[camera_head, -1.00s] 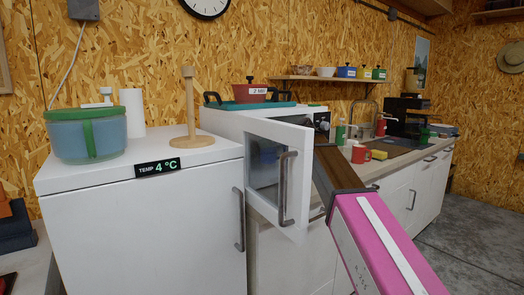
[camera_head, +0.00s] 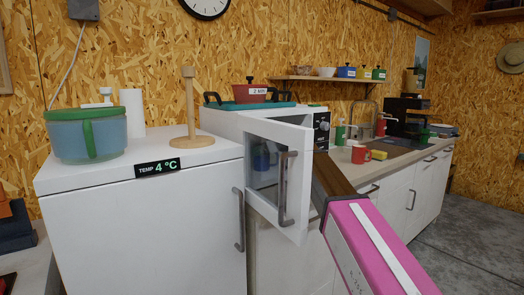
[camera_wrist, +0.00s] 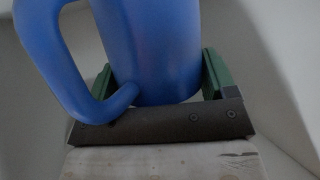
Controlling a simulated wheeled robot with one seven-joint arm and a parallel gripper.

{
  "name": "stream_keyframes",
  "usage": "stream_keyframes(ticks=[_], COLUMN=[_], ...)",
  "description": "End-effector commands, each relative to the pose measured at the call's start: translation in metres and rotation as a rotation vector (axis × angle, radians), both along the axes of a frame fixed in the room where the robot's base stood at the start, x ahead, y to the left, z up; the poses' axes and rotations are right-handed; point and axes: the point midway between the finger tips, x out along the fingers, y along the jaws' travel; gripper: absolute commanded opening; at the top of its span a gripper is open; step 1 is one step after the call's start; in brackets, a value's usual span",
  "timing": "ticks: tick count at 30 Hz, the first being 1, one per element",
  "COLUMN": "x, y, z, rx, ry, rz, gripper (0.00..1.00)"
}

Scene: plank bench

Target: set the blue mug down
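The blue mug (camera_wrist: 150,45) fills the upper middle of the wrist view, with its handle on the left. My gripper (camera_wrist: 160,85) has a green-padded finger on each side of the mug, and both pads appear to press on its body. In the head view, the dark blue mug (camera_head: 261,157) shows dimly through the glass of the open microwave door (camera_head: 280,185). My gripper's fingers are hidden there behind the door and the microwave side. The mug's base and any contact with the surface under it are hidden.
The door stands open just left of my arm. A red pot (camera_head: 249,93) sits on a teal tray on the microwave (camera_head: 220,122). The white fridge (camera_head: 140,230) is at left. A red mug (camera_head: 360,154) and yellow sponge (camera_head: 379,155) stand on the counter at right.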

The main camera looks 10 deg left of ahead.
Motion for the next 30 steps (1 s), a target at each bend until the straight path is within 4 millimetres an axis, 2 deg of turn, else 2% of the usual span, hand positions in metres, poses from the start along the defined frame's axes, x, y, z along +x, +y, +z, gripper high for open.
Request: stream_keyframes(ticks=[1, 2, 10, 13, 17, 24, 30], x=[0.0, 0.0, 0.0, -0.003, -0.01, -0.024, -0.031], y=[0.0, 0.0, 0.0, -0.007, -0.025, -0.069, -0.095], z=[0.0, 0.0, 0.002, 0.005, 0.013, 0.031, 0.042], rx=[0.0, 0.0, 0.0, 0.0, 0.0, -0.001, 0.0], ry=[0.0, 0.0, 0.0, 0.0, -0.002, -0.002, -0.001], rz=[0.0, 0.0, 0.0, -0.001, -0.001, -0.002, -0.002], gripper=[0.91, 1.0, 1.0, 1.0, 1.0, 1.0, 1.0])
